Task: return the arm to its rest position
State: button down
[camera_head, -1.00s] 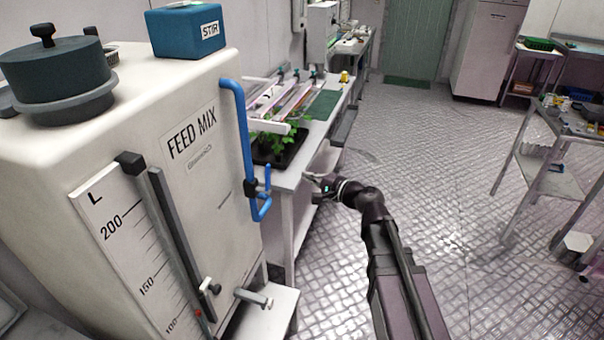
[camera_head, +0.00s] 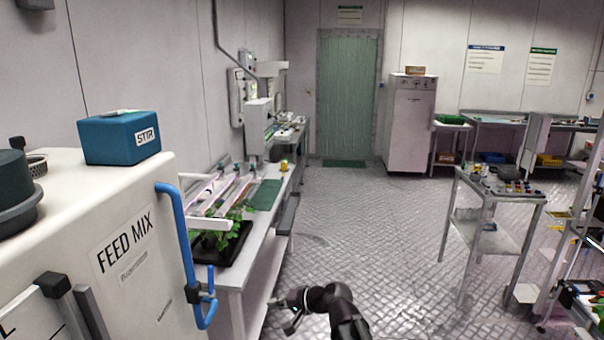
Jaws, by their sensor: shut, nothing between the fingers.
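My gripper (camera_head: 284,318) is low in the head view, at the end of my dark arm (camera_head: 335,308). It is in front of the white bench's lower side and above the metal floor, to the right of the feed tank. Its fingers are small and dark here, and they look shut and empty. Most of my arm is below the picture's bottom edge.
The white feed mix tank (camera_head: 118,215) with its blue pipe (camera_head: 181,235) stands at left. The bench (camera_head: 262,228) holds a black plant tray (camera_head: 214,250). A metal cart (camera_head: 487,190) stands at right. The floor (camera_head: 375,230) between is clear.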

jog(key=s+d+f+n+g+h, duration=0.1)
jog(key=s+d+f+h, duration=0.2)
jog(key=d, duration=0.5)
jog(key=s+d+f+n+g+h, duration=0.1)
jog(key=s+d+f+h, duration=0.3)
jog(key=d, duration=0.4)
jog(key=s+d+f+n+g+h, duration=0.1)
jog(key=s+d+f+g+h, duration=0.1)
jog(key=d, duration=0.6)
jog(key=s+f+h, duration=0.1)
jog(key=h, duration=0.1)
jog(key=shift+s+d+f+g+h, duration=0.15)
jog(key=shift+s+d+g+h, duration=0.15)
jog(key=shift+s+g, duration=0.1)
jog(key=shift+w+a, duration=0.1)
jog(key=shift+w, duration=0.05)
